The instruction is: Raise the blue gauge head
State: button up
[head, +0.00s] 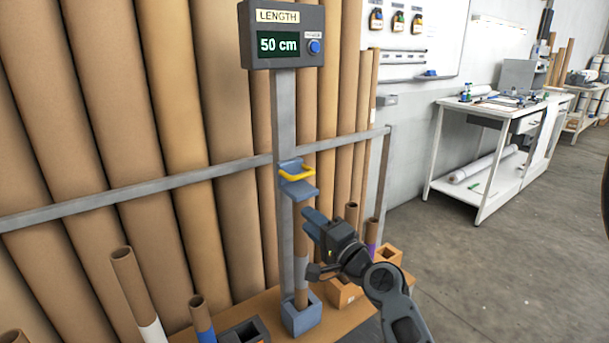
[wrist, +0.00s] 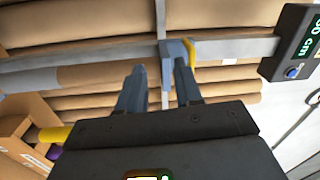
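The blue gauge head (head: 297,178) sits on a grey upright post (head: 285,110) and carries a yellow handle (head: 297,175). A brown tube (head: 301,240) stands under it in a blue base block (head: 301,315); whether the head touches the tube's top is unclear. My gripper (head: 313,224) is below and slightly right of the head in the head view, near the tube. In the wrist view my gripper's fingers (wrist: 160,72) are apart with nothing between them, and the gauge head (wrist: 176,48) with its handle (wrist: 192,50) is ahead of the right finger.
A display (head: 278,44) above the post reads 50 cm. Large brown rolls (head: 110,90) stand behind a grey rail (head: 150,187). Orange boxes (head: 345,292) holding thin tubes flank my arm. A white workbench (head: 490,110) stands at right, with open floor before it.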

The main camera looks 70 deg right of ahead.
jog(key=m+t, duration=0.1)
jog(key=m, duration=0.1)
send_near(305, 175)
jog(key=x, duration=0.3)
jog(key=shift+h, duration=0.5)
jog(key=x, duration=0.2)
jog(key=p+x, duration=0.1)
jog(key=x, duration=0.2)
jog(key=p+x, duration=0.1)
jog(key=x, duration=0.1)
jog(key=shift+w+d+f, duration=0.2)
jog(key=shift+w+f, duration=0.1)
jog(key=shift+c, duration=0.2)
grip_shut()
